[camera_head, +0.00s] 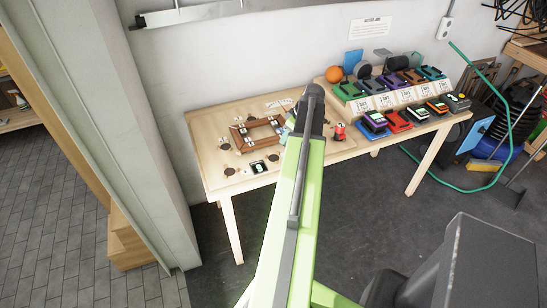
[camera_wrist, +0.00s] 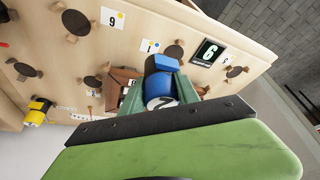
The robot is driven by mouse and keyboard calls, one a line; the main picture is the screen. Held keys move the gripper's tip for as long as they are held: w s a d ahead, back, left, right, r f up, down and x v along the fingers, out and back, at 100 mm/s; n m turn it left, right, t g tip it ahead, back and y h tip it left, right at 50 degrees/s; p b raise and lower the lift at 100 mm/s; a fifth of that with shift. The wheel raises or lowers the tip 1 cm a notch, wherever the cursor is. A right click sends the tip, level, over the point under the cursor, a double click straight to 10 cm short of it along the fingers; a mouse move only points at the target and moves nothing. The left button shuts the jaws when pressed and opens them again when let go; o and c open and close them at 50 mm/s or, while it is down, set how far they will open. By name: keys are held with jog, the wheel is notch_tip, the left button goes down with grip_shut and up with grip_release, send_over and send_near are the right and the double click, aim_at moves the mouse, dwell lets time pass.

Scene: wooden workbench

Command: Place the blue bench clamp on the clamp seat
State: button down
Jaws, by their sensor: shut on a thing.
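The blue bench clamp (camera_wrist: 161,66) is between the green jaws of my gripper (camera_wrist: 163,90) in the wrist view. The jaws are shut on it, and a round white face with a dark mark shows on its near side. Several round dark pads with small blocks, such as one pad (camera_wrist: 76,22), are spread over the bench top; I cannot tell which is the clamp seat. Another pad (camera_wrist: 173,53) shows just beyond the clamp. In the head view my arm hides the clamp and most of the gripper over the bench.
A brown wooden frame (camera_head: 243,136) lies on the bench (camera_head: 205,125). A dark number display (camera_head: 259,167) is near its front edge. A red object (camera_head: 339,131) stands right of my arm. A yellow-black object (camera_wrist: 38,110) shows in the wrist view. Colored tools fill the rack (camera_head: 385,98).

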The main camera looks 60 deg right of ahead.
jog(key=w+a+f+b, duration=0.1)
jog(key=w, duration=0.1)
jog(key=w+a+f+b, duration=0.1)
jog(key=w+a+f, duration=0.1)
jog(key=shift+w+f, duration=0.15)
jog(key=shift+f, duration=0.15)
jog(key=shift+w+a, duration=0.1)
jog(key=shift+w, duration=0.15)
notch_tip(320, 180, down, 4)
jog(key=b, duration=0.4)
jog(key=shift+f+b, duration=0.15)
jog(key=shift+b, duration=0.2)
jog(key=shift+r, duration=0.2)
jog(key=shift+f, duration=0.15)
jog(key=c, duration=0.9)
grip_release()
